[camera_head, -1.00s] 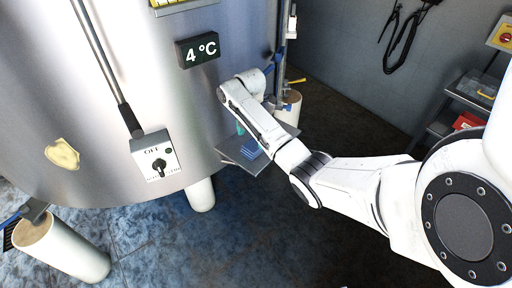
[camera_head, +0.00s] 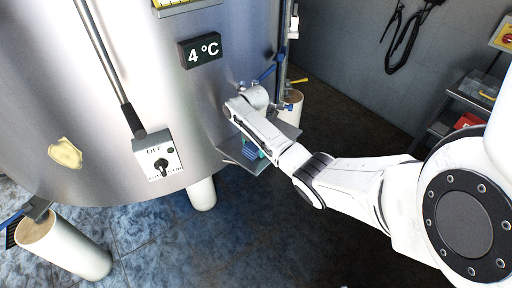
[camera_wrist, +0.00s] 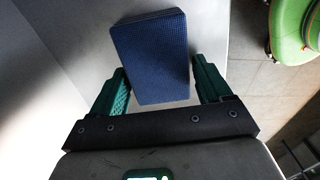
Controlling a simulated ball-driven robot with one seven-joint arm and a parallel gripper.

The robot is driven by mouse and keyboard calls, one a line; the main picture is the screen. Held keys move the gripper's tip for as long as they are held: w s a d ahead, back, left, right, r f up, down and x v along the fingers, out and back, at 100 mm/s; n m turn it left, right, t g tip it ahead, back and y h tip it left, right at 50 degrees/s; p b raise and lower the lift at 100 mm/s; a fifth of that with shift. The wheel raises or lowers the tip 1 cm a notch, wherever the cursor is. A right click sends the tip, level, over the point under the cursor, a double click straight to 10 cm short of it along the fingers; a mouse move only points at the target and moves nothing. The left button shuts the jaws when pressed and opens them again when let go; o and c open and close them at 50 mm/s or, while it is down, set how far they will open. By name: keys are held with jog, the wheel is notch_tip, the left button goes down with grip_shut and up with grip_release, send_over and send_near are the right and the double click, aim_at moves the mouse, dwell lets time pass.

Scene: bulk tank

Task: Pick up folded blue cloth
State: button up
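The folded blue cloth (camera_wrist: 151,56) lies on a grey shelf (camera_wrist: 93,22) in the wrist view, as a dark blue block with layered edges at its far end. My gripper (camera_wrist: 160,80) is open, with one green finger on each side of the cloth's near part. A gap shows between the cloth and each finger. In the head view the shelf (camera_head: 233,157) juts out beside the steel tank, and my arm hides most of what is on it. I cannot tell the fingertips' exact height against the cloth.
The steel tank (camera_head: 90,100) stands close to the left of my arm, with a 4 °C display (camera_head: 200,50) and a switch box (camera_head: 158,158). A valve with a blue handle (camera_head: 267,72) is behind my wrist. A green rounded object (camera_wrist: 288,30) shows at the right in the wrist view.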

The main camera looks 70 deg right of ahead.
jog(key=c, duration=0.7)
jog(key=shift+r, duration=0.1)
jog(key=shift+r, duration=0.45)
notch_tip(320, 180, up, 2)
jog(key=shift+s+r, duration=0.1)
jog(key=shift+r, duration=0.15)
jog(key=shift+s+a+r+p, duration=0.8)
jog(key=shift+s+r+p, duration=0.35)
jog(key=shift+s+r, duration=0.75)
jog(key=shift+s+a+r+p, duration=0.8)
jog(key=shift+s+r+p, duration=0.4)
jog(key=shift+s, duration=1.2)
jog(key=shift+s+a+r+p, duration=0.8)
jog(key=shift+s+r+p, duration=0.3)
jog(key=shift+s+r, duration=0.8)
jog(key=shift+s+f, duration=0.25)
jog(key=shift+f, duration=0.05)
